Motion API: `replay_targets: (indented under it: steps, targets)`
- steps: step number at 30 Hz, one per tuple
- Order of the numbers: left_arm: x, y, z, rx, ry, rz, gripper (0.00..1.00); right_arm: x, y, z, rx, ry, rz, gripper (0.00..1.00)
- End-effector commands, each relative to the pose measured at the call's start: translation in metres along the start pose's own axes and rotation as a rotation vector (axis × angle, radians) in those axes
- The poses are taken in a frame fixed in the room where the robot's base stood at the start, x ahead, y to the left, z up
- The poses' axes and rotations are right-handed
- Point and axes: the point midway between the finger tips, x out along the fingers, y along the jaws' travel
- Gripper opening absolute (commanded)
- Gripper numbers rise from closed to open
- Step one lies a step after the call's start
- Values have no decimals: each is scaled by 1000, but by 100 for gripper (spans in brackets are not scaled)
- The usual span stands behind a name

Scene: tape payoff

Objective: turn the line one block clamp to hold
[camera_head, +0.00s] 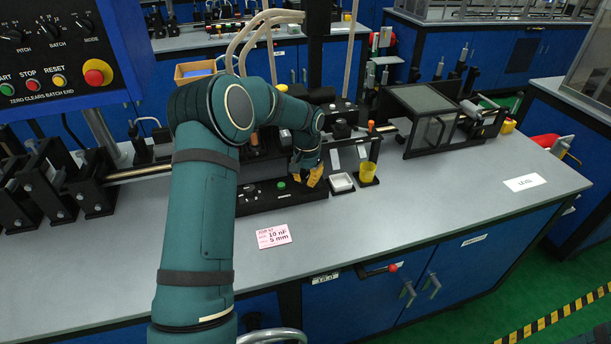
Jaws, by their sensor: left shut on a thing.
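My left gripper (313,179), with yellow fingertips, reaches down at the right end of a low black block (270,206) on the grey bench. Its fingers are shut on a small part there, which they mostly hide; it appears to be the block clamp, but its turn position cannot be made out. A green button (281,185) and small silver parts show on the block left of the gripper. My right gripper is not in view.
A pink card (273,236) lies in front. A clear-covered black machine (428,115) stands farther right. The bench's front right is mostly clear, with a white label (524,182).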

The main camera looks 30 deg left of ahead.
Motion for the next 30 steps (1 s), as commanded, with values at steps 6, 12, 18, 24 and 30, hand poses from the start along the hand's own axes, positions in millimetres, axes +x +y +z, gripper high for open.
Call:
replay_targets:
  steps: [6,12,18,24,30]
  targets:
    - [1,4,0,-203,-3,-1,0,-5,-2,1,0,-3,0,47]
    - [0,8,-1,-391,-4,-1,0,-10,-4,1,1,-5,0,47]
    - [1,10,-2,-563,-3,-1,0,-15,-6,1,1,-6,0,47]
    - [1,11,-3,-698,-4,-1,0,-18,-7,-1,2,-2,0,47]
    - [1,12,-4,-785,-4,-1,0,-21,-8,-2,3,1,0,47]
